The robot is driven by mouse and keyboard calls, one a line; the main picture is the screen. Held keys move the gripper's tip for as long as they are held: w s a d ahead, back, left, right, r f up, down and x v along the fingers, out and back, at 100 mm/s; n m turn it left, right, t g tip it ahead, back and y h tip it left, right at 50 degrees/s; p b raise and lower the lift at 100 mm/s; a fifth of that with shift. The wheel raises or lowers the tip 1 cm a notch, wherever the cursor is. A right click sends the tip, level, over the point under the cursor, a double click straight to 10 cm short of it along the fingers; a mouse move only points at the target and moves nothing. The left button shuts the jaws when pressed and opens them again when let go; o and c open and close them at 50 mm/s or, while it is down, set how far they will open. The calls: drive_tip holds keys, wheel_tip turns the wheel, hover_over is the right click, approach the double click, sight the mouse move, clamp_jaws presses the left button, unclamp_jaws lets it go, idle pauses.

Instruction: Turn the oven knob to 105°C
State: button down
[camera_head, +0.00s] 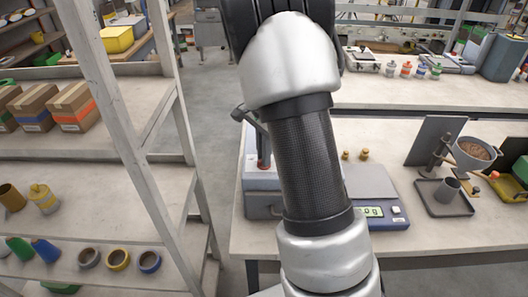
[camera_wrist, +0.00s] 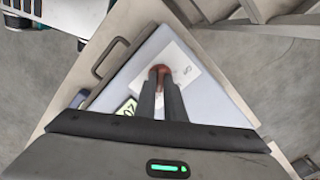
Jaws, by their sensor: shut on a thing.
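The oven appears as a pale box with a bar handle, seen in the wrist view (camera_wrist: 215,88) and partly behind my arm in the head view (camera_head: 261,183). Its round red-brown knob (camera_wrist: 160,69) is on a white plate on top. My gripper (camera_wrist: 160,75) is shut on the knob, one finger on each side. A yellow-green display (camera_wrist: 126,107) beside the fingers is partly hidden, and its full reading is not legible.
A blue-grey scale (camera_head: 388,216) with a lit display stands right of the oven, partly behind my arm. Farther right are a dark tray (camera_head: 440,205) with a cup and a pot of pellets (camera_head: 474,152). A shelf rack post (camera_head: 112,110) stands at left, with free floor between.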

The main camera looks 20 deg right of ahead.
drive_tip(key=shift+w+r+m, duration=0.1)
drive_tip(key=shift+m, duration=0.5)
drive_tip(key=c, duration=1.8)
unclamp_jaws()
drive_tip(key=shift+c, duration=0.2)
wheel_tip(320, 180, up, 17)
drive_tip(key=shift+r, duration=0.2)
